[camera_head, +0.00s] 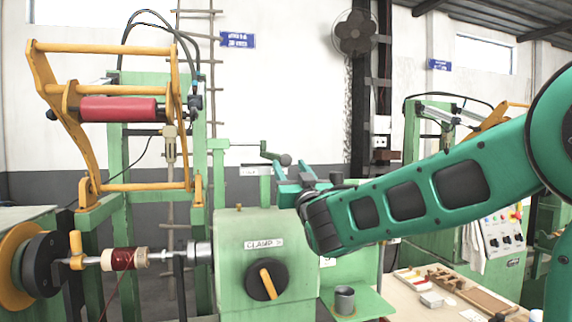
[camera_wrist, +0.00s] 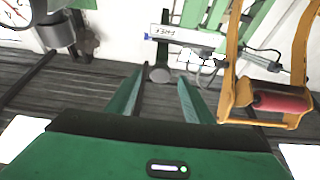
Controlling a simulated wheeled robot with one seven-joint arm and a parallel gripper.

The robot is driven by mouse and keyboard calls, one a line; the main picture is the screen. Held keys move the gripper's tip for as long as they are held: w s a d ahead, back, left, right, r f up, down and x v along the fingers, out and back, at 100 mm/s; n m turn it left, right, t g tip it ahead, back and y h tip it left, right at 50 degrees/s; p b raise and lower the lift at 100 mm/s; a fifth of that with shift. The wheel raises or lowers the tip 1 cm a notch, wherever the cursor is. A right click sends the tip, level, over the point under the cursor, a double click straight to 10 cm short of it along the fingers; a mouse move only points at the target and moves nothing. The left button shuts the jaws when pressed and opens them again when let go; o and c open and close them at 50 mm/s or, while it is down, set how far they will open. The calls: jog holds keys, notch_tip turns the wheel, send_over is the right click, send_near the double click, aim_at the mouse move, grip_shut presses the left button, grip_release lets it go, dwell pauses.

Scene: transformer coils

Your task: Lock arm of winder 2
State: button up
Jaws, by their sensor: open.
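The orange arm frame (camera_head: 60,85) of the winder stands raised at the left and carries a red roller (camera_head: 118,109). It also shows at the right of the wrist view (camera_wrist: 238,92). A lever with a dark ball knob (camera_head: 286,160) sits on a green post above the clamp housing. In the wrist view the knob (camera_wrist: 160,74) lies between my fingertips, near their ends. My gripper (camera_head: 287,172) is open at the lever; contact with the knob cannot be told. A small plate (camera_wrist: 172,31) behind the knob seems to read FREE.
The green housing labelled CLAMP, with a black knob (camera_head: 267,280), stands below my gripper. A coil on a shaft (camera_head: 125,259) is at the lower left. A grey cup (camera_head: 344,300) stands on a green shelf. A bench with parts (camera_head: 440,290) and another green machine are at the right.

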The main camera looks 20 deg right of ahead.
aim_at(286, 161)
jog(key=shift+x, duration=2.55)
jog(key=shift+c, duration=0.6)
grip_shut()
